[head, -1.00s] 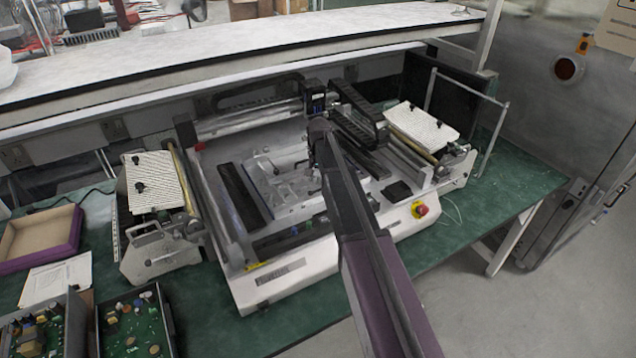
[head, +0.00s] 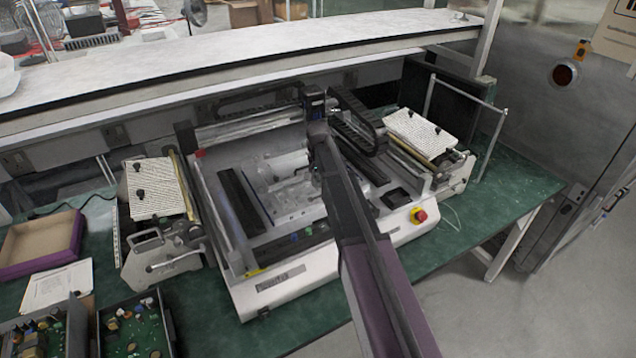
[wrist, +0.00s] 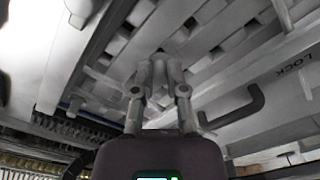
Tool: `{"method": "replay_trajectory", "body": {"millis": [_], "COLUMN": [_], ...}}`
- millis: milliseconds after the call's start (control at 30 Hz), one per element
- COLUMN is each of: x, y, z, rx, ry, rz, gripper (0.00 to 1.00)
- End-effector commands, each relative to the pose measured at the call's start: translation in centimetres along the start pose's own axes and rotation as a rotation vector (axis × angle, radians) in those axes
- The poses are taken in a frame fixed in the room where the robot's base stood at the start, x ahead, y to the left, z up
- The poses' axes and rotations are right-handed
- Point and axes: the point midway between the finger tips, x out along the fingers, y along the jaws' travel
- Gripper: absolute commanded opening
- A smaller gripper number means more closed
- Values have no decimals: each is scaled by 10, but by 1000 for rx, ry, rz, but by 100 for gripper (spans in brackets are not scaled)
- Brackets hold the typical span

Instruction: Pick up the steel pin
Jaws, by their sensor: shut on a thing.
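My gripper (wrist: 159,66) has its two grey fingers drawn together in the wrist view, over the white slatted part of the machine. It is shut on a small grey piece (wrist: 159,76) between the fingertips, which I take as the steel pin. Its outline is hard to tell from the fingers. In the head view my arm reaches over the bench machine (head: 275,285), and its forearm hides the gripper's tips and the pin.
The machine stands on a green bench (head: 500,205). A red stop button (head: 418,215) is at its front right. Open trays of circuit boards (head: 135,325) and a purple-edged box (head: 45,240) are at the left. A white shelf (head: 250,55) runs behind.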

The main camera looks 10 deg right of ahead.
Motion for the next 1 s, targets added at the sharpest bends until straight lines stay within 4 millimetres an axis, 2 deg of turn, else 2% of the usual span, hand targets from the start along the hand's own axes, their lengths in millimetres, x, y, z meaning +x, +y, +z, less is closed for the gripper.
{"method": "replay_trajectory", "body": {"millis": [33, 600, 1000], "x": [-8, -66, -87], "y": [0, -1, -1], "z": [0, 0, 0], "rx": [0, -1, -1], "ry": [0, 0, 0], "rz": [0, 0, 0], "gripper": [0, 0, 0]}}
